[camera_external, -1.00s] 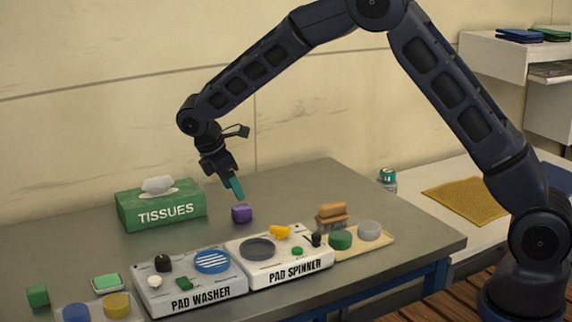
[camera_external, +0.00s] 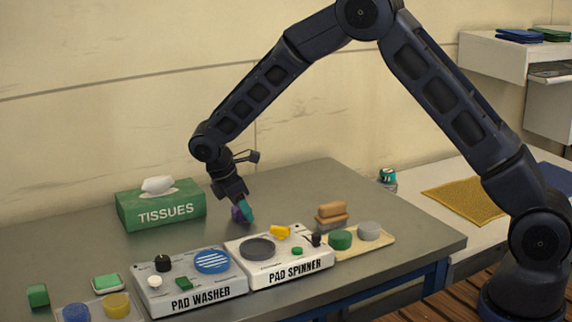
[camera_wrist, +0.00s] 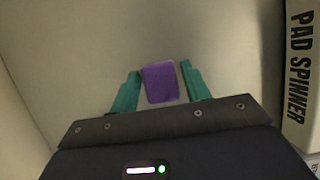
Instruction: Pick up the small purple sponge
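The small purple sponge (camera_wrist: 161,83) lies on the grey table. I cannot tell how close the fingertips are to the table top.
The pad spinner (camera_external: 290,267) stands just in front of the sponge, with the pad washer (camera_external: 190,296) left of it. A green tissue box (camera_external: 160,215) stands behind left. A tray (camera_external: 375,240) with pads is at right.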

